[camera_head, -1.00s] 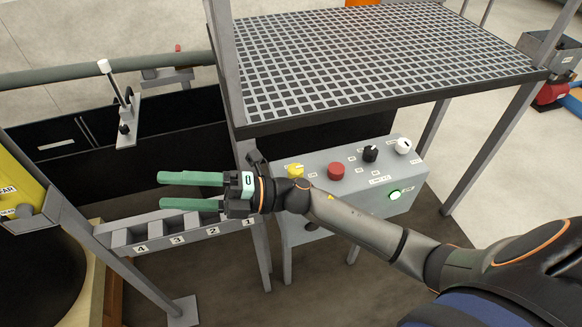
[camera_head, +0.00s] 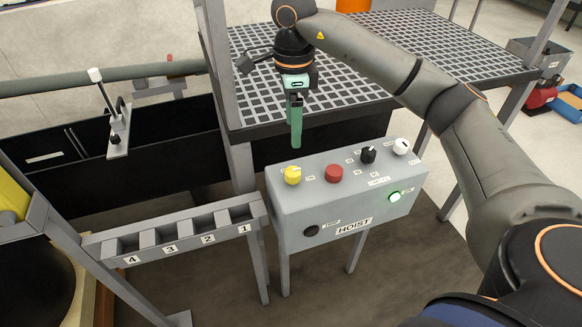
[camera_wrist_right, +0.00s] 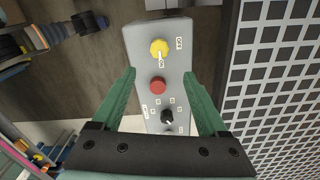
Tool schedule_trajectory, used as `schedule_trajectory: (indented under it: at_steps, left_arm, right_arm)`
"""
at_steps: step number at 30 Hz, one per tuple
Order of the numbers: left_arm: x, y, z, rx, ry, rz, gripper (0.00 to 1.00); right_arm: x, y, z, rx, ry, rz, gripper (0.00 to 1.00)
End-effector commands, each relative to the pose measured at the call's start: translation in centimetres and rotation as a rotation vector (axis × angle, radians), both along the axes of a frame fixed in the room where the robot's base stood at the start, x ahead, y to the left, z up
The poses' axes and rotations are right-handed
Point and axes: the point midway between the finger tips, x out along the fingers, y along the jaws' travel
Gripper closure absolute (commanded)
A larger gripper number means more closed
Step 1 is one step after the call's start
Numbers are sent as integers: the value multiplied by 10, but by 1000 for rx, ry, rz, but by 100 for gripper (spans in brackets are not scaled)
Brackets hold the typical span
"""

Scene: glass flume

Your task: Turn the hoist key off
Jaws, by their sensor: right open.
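The grey hoist box (camera_head: 345,195) stands on legs below the grating, with a HOIST label on its front. On its top sit a yellow knob (camera_head: 292,175), a red button (camera_head: 334,173), a black knob (camera_head: 368,155) and a white knob (camera_head: 401,146). In the right wrist view the yellow knob (camera_wrist_right: 159,47) has OFF and ON labels, and its pale mark points towards ON. I cannot tell which control is the key. My right gripper (camera_head: 296,145) is open and empty, pointing down above the box's back edge, apart from the controls. My left gripper is out of view.
A numbered rack (camera_head: 190,237) lies to the left.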

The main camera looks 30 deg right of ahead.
Motion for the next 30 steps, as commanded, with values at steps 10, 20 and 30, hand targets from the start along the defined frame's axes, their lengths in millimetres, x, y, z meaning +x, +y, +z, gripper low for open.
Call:
schedule_trajectory:
  at_steps: [10, 20, 30]
  left_arm:
    - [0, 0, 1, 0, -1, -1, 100]
    - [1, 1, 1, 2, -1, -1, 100]
    - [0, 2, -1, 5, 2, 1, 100]
  right_arm:
    - [-1, 1, -64, 3, 6, 1, 24]
    - [-1, 2, -114, 4, 4, 2, 24]
    - [0, 2, -122, 5, 1, 2, 24]
